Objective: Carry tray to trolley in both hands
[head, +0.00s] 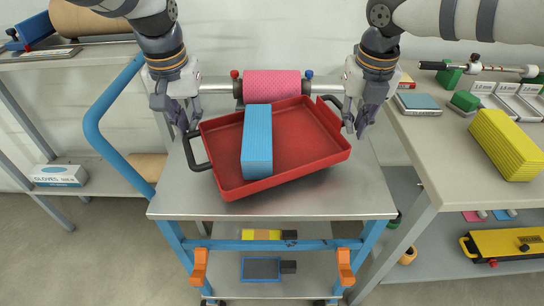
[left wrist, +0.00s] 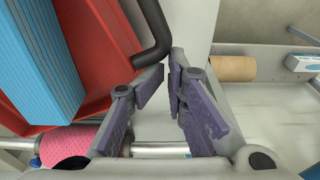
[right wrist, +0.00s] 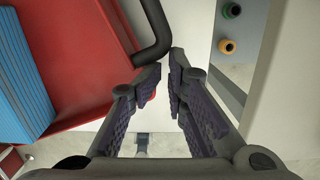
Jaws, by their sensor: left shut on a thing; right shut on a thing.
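A red tray (head: 305,150) with black handles is over the silver top of the blue-framed trolley (head: 365,195), turned askew with its right side further back. I cannot tell whether it touches the top. A blue folded cloth stack (head: 257,150) lies in its left half. My left gripper (head: 184,125) is at the left handle (head: 192,155), shut on it; the handle also shows in the left wrist view (left wrist: 155,35). My right gripper (head: 356,125) is shut at the right handle (right wrist: 155,35). The fingertips partly hide where each handle is held.
A pink roll (head: 272,85) on a bar is just behind the tray. A bench on the right holds a yellow cloth stack (head: 507,145) and a blue-grey pad (head: 417,103). A shelf on the left holds a gloves box (head: 58,175). The trolley top's front strip is clear.

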